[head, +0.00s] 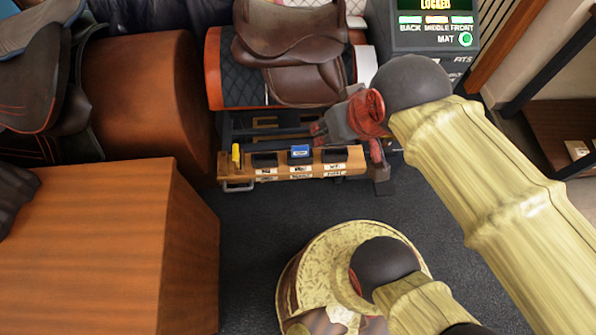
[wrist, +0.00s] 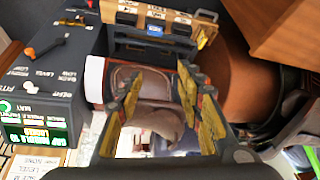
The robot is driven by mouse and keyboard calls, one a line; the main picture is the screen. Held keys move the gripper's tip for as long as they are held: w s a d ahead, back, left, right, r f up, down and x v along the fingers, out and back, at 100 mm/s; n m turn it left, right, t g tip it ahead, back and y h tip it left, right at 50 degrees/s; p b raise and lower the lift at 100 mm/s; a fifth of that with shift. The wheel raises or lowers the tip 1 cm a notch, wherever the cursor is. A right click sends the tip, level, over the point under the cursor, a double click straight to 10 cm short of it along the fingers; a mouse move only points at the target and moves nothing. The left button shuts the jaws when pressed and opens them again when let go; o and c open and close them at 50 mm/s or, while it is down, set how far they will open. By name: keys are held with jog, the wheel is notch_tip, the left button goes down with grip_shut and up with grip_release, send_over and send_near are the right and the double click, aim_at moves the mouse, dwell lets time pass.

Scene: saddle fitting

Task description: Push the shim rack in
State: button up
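The shim rack (head: 285,166) is a wooden-fronted tray with dark slots, white labels and a blue shim (head: 300,151) in the middle. It juts out low at the front of the saddle stand, with a metal handle (head: 238,187) at its left end. In the wrist view the shim rack (wrist: 193,33) lies across the top, beyond my fingertips. My gripper (wrist: 160,75) is open, with nothing between its yellow-padded fingers. In the head view my gripper (head: 318,132) is just above or behind the rack's right half; I cannot tell whether they touch.
A brown saddle (head: 290,45) sits on the stand above the rack. A display panel (head: 435,25) reading LOCKED stands behind my arm. A wooden cabinet (head: 110,250) stands at the left. The dark floor (head: 255,225) before the rack is clear.

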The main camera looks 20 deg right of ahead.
jog(key=shift+c, duration=1.1)
